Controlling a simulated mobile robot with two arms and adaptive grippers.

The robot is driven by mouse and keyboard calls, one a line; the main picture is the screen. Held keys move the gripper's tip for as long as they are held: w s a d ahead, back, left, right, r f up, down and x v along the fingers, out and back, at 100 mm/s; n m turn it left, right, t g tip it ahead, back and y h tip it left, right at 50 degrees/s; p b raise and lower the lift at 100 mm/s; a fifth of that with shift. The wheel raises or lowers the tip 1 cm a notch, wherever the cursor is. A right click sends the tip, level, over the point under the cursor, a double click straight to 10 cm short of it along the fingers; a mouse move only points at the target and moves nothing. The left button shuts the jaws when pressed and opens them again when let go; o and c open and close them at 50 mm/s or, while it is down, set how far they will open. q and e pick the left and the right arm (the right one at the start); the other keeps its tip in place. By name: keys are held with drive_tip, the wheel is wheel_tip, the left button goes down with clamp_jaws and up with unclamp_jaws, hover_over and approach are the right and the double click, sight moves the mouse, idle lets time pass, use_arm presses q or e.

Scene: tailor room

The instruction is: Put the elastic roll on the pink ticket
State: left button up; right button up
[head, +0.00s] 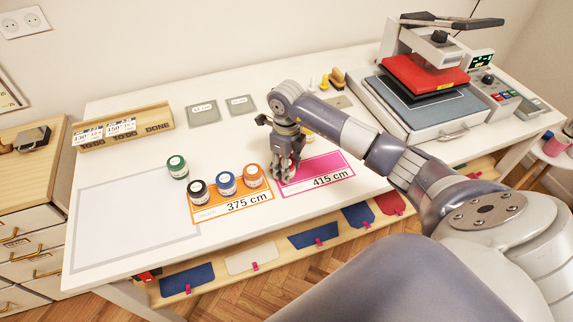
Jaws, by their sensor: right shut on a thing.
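The pink ticket (322,177), marked 415 cm, lies flat on the white table. My right gripper (285,176) points down at its left end, beside the orange-topped roll. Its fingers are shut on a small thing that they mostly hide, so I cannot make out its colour. The orange ticket (236,207), marked 375 cm, lies to the left. On it stand a black roll (199,191), a blue roll (226,184) and an orange roll (252,177). A green roll (177,167) stands behind, off the tickets. My left gripper is out of view.
A heat press (423,75) stands at the back right. A wooden card holder (122,128) and two grey plates (203,113) lie at the back. A grey-bordered mat (135,217) at the left is empty. A yellow thing (309,136) is partly hidden behind my right arm.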

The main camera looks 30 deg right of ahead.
drive_tip(key=o, duration=1)
drive_tip(key=shift+f, duration=0.1)
drive_tip(key=shift+r, duration=0.4)
wheel_tip(320, 180, up, 11)
drive_tip(key=b, duration=0.3)
drive_tip(key=shift+f, duration=0.2)
drive_tip(key=shift+r, duration=0.5)
